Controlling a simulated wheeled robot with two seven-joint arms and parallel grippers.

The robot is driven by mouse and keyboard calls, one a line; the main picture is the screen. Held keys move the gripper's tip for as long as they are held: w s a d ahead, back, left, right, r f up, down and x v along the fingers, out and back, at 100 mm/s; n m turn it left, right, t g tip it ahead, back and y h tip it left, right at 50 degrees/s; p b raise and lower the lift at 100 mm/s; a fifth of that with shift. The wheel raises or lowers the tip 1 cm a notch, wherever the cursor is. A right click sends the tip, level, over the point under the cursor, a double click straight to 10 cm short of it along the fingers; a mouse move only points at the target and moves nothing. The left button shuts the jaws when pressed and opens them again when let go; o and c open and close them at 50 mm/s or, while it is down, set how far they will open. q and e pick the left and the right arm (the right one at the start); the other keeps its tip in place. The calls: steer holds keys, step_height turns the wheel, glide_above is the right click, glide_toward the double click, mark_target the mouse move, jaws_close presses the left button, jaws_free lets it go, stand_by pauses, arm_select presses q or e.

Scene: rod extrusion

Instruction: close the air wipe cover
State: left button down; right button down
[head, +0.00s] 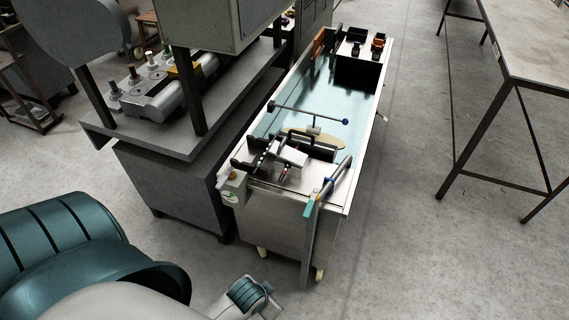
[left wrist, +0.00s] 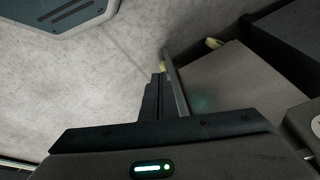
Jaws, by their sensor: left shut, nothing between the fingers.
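The air wipe (head: 283,158) is a small black and silver assembly at the near end of the long water tank (head: 345,190). I cannot clearly tell its cover from its body or how far open it is. My left arm comes in from the lower left of the head view, and its wrist shows at the bottom, well short of the tank; its fingertips are not clear there. In the left wrist view my left gripper (left wrist: 160,95) is shut and empty, pointing toward the floor near the tank's lower end. My right gripper is not in view.
A rod with a blue ball end (head: 310,115) crosses above the tank. A grey machine (head: 170,180) stands close left. Floor is clear right, before a table (head: 530,50).

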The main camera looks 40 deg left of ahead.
arm_select(q)
steer(key=w+a+r+t+y, duration=0.1)
steer(key=w+a+r+t, duration=0.2)
steer(key=w+r, duration=0.5)
steer(key=w+a+r+t+y, duration=0.2)
steer(key=w+a+r+t, duration=0.2)
steer(key=w+r, duration=0.5)
steer(key=w+a+r+t+y, duration=0.2)
steer(key=w+a+r+t, duration=0.2)
steer(key=r, duration=1)
steer(key=w+a, duration=0.3)
steer(key=w, duration=0.2)
steer(key=shift+a+n, duration=0.15)
steer(key=shift+n, duration=0.15)
steer(key=shift+w, duration=0.15)
steer(key=p, duration=0.3)
glide_above(283, 143)
steer(key=s+d, duration=0.1)
steer(key=d, duration=0.2)
steer(key=f, duration=0.2)
steer(key=shift+s+a+f, duration=0.1)
steer(key=shift+a+f, duration=0.2)
steer(key=shift+f, duration=0.25)
steer(key=shift+s+a+f, duration=0.1)
steer(key=shift+a+f, duration=0.15)
steer(key=shift+f, duration=0.3)
steer(key=shift+a+f, duration=0.3)
steer(key=shift+f, duration=0.45)
